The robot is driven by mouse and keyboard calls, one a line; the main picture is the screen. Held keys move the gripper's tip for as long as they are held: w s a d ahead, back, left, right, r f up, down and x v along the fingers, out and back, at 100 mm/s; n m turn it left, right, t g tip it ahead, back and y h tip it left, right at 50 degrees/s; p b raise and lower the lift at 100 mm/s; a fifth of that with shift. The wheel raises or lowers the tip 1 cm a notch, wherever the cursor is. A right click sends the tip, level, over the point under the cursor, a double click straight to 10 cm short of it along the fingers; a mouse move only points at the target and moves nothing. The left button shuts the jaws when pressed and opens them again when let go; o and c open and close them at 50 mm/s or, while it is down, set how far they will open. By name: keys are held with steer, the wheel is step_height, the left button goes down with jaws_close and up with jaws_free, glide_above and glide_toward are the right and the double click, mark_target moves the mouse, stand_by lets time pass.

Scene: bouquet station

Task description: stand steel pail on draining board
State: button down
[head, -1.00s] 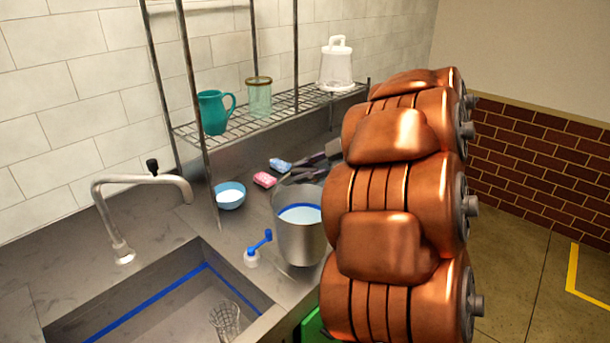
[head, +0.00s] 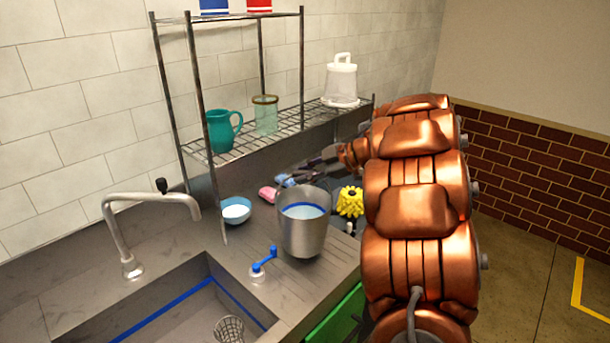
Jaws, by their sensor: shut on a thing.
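The steel pail (head: 304,238) is upright over the counter right of the sink, with pale blue contents and a blue line inside near its rim. My gripper (head: 306,180), dark and partly hidden, is at the pail's far rim and shut on it. The exact contact is hard to make out. The grooved draining board (head: 325,275) lies around and in front of the pail's base. I cannot tell whether the base touches it.
A rack (head: 250,130) stands behind.

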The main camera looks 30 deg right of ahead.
steer(key=shift+w+d+f+p, duration=0.1)
steer(key=shift+f+p, duration=0.55)
steer(key=shift+f, duration=1.05)
steer(key=c, duration=1)
jaws_free()
steer(key=shift+f, duration=0.15)
steer(key=shift+c, duration=0.2)
steer(key=b+v, duration=0.3)
steer(key=v, duration=0.9)
